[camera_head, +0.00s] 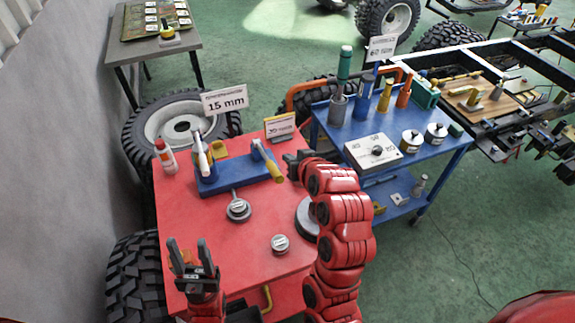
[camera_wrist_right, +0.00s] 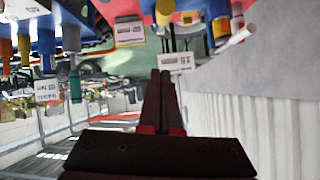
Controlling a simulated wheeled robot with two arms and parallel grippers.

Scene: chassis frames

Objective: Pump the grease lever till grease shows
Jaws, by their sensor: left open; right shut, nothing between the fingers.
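A blue fixture (camera_head: 235,177) sits on the red table top (camera_head: 185,218). A white-handled lever (camera_head: 202,155) rises from its left end, and a yellow-handled lever (camera_head: 268,162) slants at its right end. I cannot tell which one is the grease lever, and I see no clear grease. My right gripper (camera_head: 292,160) is shut and empty, just right of the yellow handle; I cannot tell whether they touch. Its closed fingers (camera_wrist_right: 161,95) also show in the right wrist view. My left gripper (camera_head: 190,254) is open and empty over the table's front left.
A round grey gauge-like part (camera_head: 238,209) and a small round tin (camera_head: 280,243) lie on the red table. A red-and-white bottle (camera_head: 165,157) stands at its back left. A blue cart (camera_head: 340,118) with tools stands behind right. The table's left side is mostly clear.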

